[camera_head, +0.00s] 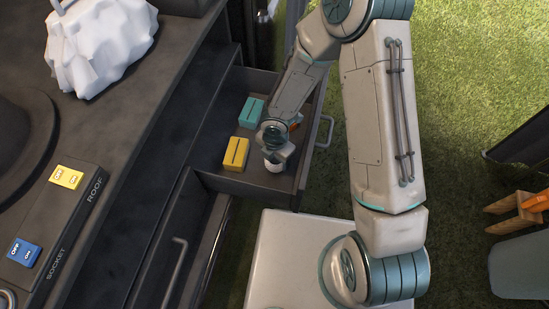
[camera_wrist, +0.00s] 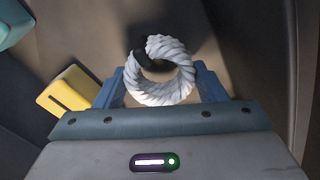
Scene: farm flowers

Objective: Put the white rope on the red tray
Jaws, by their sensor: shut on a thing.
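The white rope (camera_wrist: 160,93) is a twisted, coiled ring in the wrist view. It sits between the two blue fingers of my gripper (camera_wrist: 160,82), which is shut on it. In the head view my gripper (camera_head: 276,157) is low inside the open drawer, next to the yellow block, and its fingers are mostly hidden by the wrist. I cannot tell from these views whether the rope is clear of the drawer floor. No red tray can be made out in either view.
The open drawer (camera_head: 223,151) holds a yellow block (camera_head: 236,153) and a teal block (camera_head: 252,111); an orange thing (camera_head: 298,121) is partly hidden behind my arm. Drawer walls and a handle (camera_head: 326,131) surround my gripper. The dark counter (camera_head: 140,92) is on the left, with grass at right.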

